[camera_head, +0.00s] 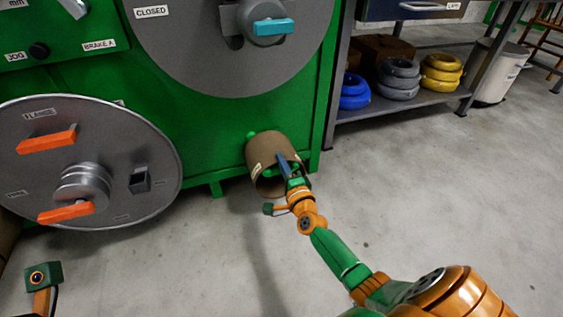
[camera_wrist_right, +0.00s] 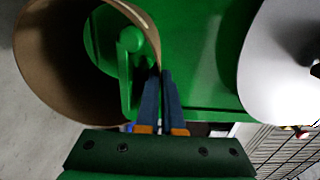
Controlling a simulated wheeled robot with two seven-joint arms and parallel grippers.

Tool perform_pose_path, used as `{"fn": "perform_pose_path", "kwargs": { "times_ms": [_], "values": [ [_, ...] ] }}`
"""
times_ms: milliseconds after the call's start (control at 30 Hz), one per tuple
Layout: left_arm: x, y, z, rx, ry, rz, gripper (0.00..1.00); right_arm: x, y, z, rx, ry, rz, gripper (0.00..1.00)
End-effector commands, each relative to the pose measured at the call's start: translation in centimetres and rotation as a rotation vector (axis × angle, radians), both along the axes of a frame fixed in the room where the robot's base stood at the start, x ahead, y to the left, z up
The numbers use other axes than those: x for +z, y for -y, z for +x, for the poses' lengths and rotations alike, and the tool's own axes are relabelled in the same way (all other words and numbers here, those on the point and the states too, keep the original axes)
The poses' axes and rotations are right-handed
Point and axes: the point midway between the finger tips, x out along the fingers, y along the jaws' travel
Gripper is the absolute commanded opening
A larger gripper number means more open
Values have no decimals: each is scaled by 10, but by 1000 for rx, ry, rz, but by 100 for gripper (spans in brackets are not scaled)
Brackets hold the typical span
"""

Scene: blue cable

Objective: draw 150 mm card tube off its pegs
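The brown card tube (camera_head: 262,150) sits low on the green machine's front, near its right corner, with its open end facing me. A small white label shows on it. In the right wrist view the tube (camera_wrist_right: 45,60) fills the upper left, and a green peg (camera_wrist_right: 130,75) with a rounded end shows inside its opening. My right gripper (camera_head: 284,163) is at the tube's right rim. Its two blue fingers (camera_wrist_right: 160,75) are close together, one on each side of the tube wall, and look shut on it.
A large grey disc (camera_head: 150,150) with orange handles is left of the tube, and another disc (camera_head: 200,65) is above. Right stands a shelf (camera_head: 425,98) with coiled blue, grey and yellow cable, then a white bin (camera_head: 497,75). The floor (camera_head: 430,190) in front is clear.

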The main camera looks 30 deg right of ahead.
Motion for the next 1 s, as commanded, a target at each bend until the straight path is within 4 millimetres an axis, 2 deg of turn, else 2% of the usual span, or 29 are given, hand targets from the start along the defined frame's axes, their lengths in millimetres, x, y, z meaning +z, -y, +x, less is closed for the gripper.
{"fn": "perform_pose_path", "kwargs": {
  "times_ms": [1000],
  "values": [
    [9,0,0,0,0,0,50,9,0,0,0,0,0,0]
  ]
}}
